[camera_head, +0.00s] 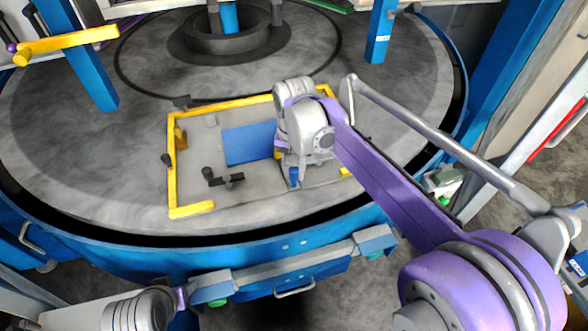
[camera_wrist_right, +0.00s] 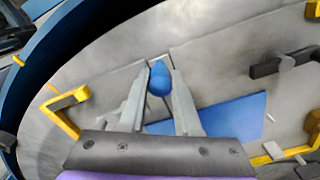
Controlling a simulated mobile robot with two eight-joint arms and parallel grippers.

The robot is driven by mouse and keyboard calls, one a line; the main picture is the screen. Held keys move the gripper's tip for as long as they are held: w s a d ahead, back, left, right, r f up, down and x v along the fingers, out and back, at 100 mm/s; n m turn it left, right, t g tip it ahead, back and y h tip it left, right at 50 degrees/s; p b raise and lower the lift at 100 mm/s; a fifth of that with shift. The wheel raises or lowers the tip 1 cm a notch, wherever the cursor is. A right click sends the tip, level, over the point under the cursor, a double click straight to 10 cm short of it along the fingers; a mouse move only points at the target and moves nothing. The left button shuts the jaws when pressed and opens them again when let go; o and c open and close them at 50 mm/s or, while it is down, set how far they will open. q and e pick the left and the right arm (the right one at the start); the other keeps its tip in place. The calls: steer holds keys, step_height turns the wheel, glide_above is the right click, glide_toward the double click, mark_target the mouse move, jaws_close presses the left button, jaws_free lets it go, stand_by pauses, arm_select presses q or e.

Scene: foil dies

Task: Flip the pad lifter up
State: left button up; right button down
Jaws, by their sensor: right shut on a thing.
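A small blue piece, which looks like the pad lifter's handle (camera_wrist_right: 158,78), sits between the two grey fingers of my right gripper (camera_wrist_right: 157,88) in the right wrist view. In the head view the same blue handle (camera_head: 294,176) shows below my right wrist, near the front right of the yellow-edged plate. My right gripper (camera_head: 293,183) is shut on it, low over the plate. The rest of the lifter is hidden by the fingers, so I cannot tell its tilt. A grey arm link of mine shows at the lower left, but my left gripper does not show.
The plate has a yellow border (camera_head: 172,185), a flat blue panel (camera_head: 248,143) and a dark handle clamp (camera_head: 223,180). It lies on a large round grey table (camera_head: 90,165) with a blue rim. Blue posts (camera_head: 380,32) stand behind.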

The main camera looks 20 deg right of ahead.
steer(key=shift+s+t, duration=0.7)
steer(key=shift+t, duration=0.6)
steer(key=c, duration=0.6)
jaws_free()
steer(key=v, duration=1.1)
steer(key=shift+p, duration=0.35)
steer(key=shift+d+f, duration=0.1)
steer(key=shift+f, duration=0.05)
